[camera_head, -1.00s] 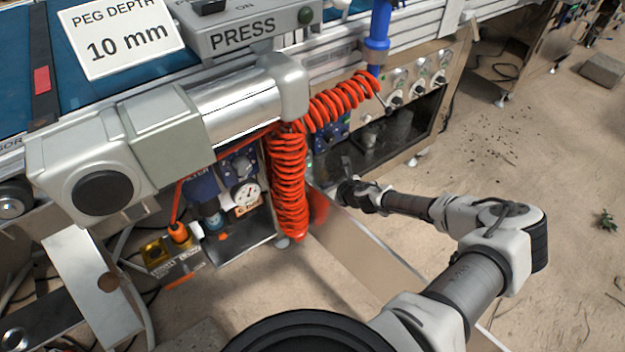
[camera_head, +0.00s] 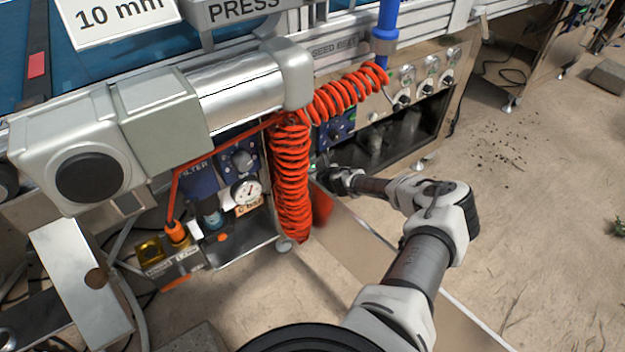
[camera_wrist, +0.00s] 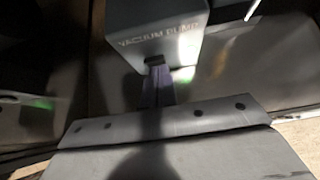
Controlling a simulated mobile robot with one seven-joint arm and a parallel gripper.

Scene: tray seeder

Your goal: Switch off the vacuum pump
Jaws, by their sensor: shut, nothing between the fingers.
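A grey box lettered VACUUM PUMP (camera_wrist: 160,30) fills the upper middle of the wrist view. My gripper (camera_wrist: 156,68) is shut and empty, with its dark fingertips right at the box's lower edge. I cannot tell whether they touch it. No switch shows clearly; a green glow falls near the box's right side. In the head view my gripper (camera_head: 335,179) is low under the bench, just right of the orange coiled hose. The pump box cannot be made out there, behind the hose and my gripper.
The orange coiled hose (camera_head: 291,185) hangs close left of my gripper. A metal panel (camera_head: 350,232) slants across below my forearm. A pressure gauge (camera_head: 246,190) and filter unit stand left. A blue pipe (camera_head: 386,30) comes down above. Open floor lies to the right.

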